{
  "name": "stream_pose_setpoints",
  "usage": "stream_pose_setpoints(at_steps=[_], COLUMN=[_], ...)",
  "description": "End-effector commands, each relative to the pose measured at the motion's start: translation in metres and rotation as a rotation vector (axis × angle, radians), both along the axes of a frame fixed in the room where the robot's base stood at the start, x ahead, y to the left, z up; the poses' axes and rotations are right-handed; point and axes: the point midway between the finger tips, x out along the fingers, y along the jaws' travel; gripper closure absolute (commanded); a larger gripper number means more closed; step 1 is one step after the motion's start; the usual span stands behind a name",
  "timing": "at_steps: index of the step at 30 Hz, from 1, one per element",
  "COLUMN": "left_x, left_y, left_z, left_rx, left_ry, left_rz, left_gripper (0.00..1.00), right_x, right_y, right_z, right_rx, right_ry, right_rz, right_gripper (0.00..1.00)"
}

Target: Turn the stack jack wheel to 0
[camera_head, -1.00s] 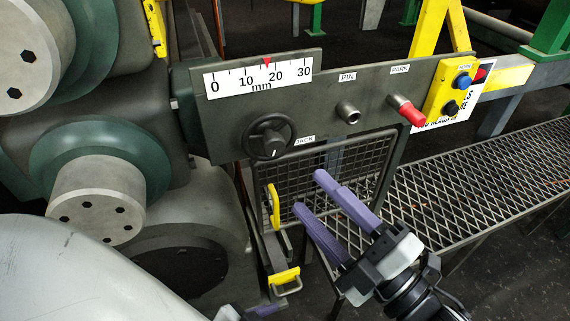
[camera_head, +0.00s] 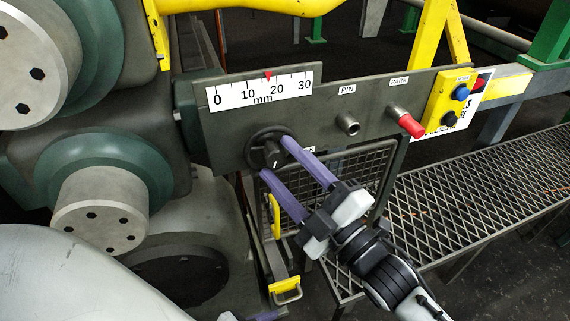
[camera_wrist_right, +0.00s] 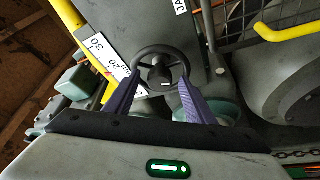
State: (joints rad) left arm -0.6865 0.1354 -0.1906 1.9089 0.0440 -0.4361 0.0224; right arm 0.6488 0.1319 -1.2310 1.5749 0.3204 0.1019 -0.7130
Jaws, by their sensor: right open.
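The black jack wheel (camera_head: 266,150) is on the dark panel (camera_head: 330,110), under a white mm scale (camera_head: 235,97). The scale's red pointer (camera_head: 267,76) stands between 10 and 20, nearer 20. My right gripper (camera_head: 275,157) is open, its purple fingers at the wheel's upper right and lower edges. In the right wrist view, the wheel (camera_wrist_right: 158,62) lies ahead between the two fingertips; I cannot tell whether they touch its rim. Part of my left gripper (camera_head: 262,316) shows at the bottom edge of the head view, mostly cut off. The JACK label is mostly hidden by the right gripper.
Right of the wheel are the PIN knob (camera_head: 348,124), the red PARK handle (camera_head: 411,127) and a yellow button box (camera_head: 447,101). A mesh guard (camera_head: 345,170) hangs below the panel. Large rolls (camera_head: 100,215) stand left. A grated walkway (camera_head: 480,190) runs right.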

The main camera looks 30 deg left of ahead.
Motion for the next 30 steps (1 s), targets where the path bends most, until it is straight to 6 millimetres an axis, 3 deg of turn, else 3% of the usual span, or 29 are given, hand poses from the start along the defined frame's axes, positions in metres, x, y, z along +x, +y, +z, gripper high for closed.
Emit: stream_pose_setpoints(at_steps=[5, 12, 20, 30], left_x=[0.000, 0.000, 0.000, 0.000], left_y=[0.000, 0.000, 0.000, 0.000], left_z=[0.000, 0.000, -0.003, -0.015], left_rx=[0.000, 0.000, 0.000, 0.000], left_ry=[0.000, 0.000, -0.001, -0.001], left_rz=[0.000, 0.000, 0.000, 0.000], left_gripper=[0.62, 0.62, 0.62, 0.62], right_x=[0.000, 0.000, -0.001, -0.002], right_y=[0.000, 0.000, 0.000, 0.001], right_z=[0.000, 0.000, -0.001, -0.005], right_rx=[0.000, 0.000, 0.017, 0.141], right_ry=[-0.001, -0.001, 0.022, 0.186], right_rz=[0.000, 0.000, 0.000, -0.001], right_gripper=[0.52, 0.92, 0.92, 0.91])
